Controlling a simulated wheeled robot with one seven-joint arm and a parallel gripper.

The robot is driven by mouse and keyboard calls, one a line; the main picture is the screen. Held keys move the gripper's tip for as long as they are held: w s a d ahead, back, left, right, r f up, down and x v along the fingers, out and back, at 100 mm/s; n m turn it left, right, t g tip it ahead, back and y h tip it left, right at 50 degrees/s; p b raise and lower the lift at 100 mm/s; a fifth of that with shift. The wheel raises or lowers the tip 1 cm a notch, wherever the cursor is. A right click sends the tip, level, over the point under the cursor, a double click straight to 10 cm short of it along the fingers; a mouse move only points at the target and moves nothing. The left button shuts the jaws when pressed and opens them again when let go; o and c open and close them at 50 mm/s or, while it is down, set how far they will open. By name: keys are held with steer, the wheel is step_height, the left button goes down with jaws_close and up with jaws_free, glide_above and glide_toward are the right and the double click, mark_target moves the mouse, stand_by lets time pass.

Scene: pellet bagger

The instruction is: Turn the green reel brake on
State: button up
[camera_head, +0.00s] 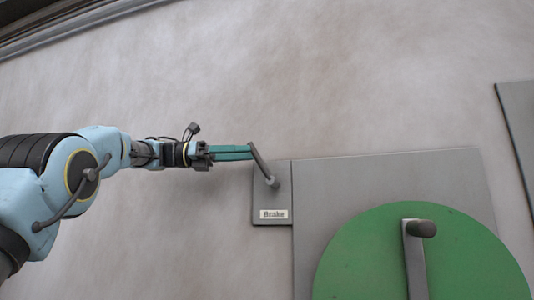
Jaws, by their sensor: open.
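The brake lever (263,166) is a thin dark grey handle with a rounded pivot on a small grey plate (258,195) labelled "Brake". It tilts up and to the left from its pivot. The green reel (360,262) is a large disc to the lower right, on a bigger grey panel. My gripper (251,153) has teal fingers that reach in from the left, with their tips at the upper part of the lever. The jaws are open, seen edge-on. I cannot tell whether the fingertips touch the lever or are just beside it.
A grey crank arm (414,262) with a dark knob stands out in front of the green reel. The large grey panel (390,180) lies to the right of the brake plate. Another dark panel (519,125) shows at the right edge. The wall above the lever is clear.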

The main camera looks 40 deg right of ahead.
mark_target(262, 164)
steer(key=x, duration=0.6)
steer(key=shift+s+d+p, duration=0.15)
steer(key=shift+d+p, duration=0.05)
steer(key=shift+p, duration=0.1)
jaws_close()
stand_by(1.1)
